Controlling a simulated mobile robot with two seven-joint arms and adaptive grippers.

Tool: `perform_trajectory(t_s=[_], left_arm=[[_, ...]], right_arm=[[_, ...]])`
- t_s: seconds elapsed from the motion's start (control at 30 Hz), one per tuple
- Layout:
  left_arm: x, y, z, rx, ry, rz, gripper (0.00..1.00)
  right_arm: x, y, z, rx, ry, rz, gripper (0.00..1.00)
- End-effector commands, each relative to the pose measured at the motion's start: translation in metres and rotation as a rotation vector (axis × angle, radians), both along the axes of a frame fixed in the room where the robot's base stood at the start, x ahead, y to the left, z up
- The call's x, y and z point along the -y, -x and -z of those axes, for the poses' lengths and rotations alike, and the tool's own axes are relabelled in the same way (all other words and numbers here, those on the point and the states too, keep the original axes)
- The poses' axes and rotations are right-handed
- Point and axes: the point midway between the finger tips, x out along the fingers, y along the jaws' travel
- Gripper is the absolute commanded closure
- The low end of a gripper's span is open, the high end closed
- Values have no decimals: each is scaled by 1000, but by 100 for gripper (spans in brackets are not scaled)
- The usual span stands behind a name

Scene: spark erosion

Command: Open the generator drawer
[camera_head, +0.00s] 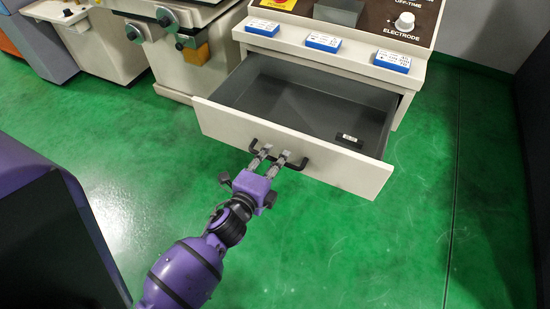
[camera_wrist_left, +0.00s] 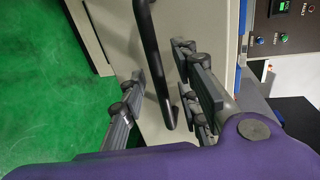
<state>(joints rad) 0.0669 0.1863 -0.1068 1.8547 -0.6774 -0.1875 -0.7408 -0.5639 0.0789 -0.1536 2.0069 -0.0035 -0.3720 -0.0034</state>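The generator drawer (camera_head: 340,168) stands pulled far out of the white generator cabinet, and its grey inside shows. A black bar handle (camera_head: 273,158) is on its cream front. My left gripper (camera_head: 272,154) is at the handle, its fingers apart. In the left wrist view the handle (camera_wrist_left: 153,55) runs between the spread fingers of the left gripper (camera_wrist_left: 160,95), with gaps visible on both sides. I cannot tell whether any finger touches it. My right gripper is in neither view.
A small black item with a white label (camera_head: 347,138) lies in the drawer. Several blue-and-white boxes (camera_head: 323,42) sit on the cabinet ledge above. Another machine (camera_head: 185,50) stands at the left. The green floor (camera_head: 420,220) is clear right of the drawer.

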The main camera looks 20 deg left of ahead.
Motion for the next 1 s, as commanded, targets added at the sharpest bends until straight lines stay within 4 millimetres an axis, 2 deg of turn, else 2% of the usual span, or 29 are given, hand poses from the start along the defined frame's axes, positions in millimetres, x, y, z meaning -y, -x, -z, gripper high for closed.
perform_trajectory(t_s=[0.3,0.5,0.7,1.0], left_arm=[[-3,66,-12,-4,1,-2,70],[-4,97,-19,-3,0,-2,70],[-4,108,-21,-2,0,-2,70],[-4,108,-22,-2,0,-1,70]], right_arm=[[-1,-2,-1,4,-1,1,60],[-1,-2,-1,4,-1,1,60],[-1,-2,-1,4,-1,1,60],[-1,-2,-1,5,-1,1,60]])
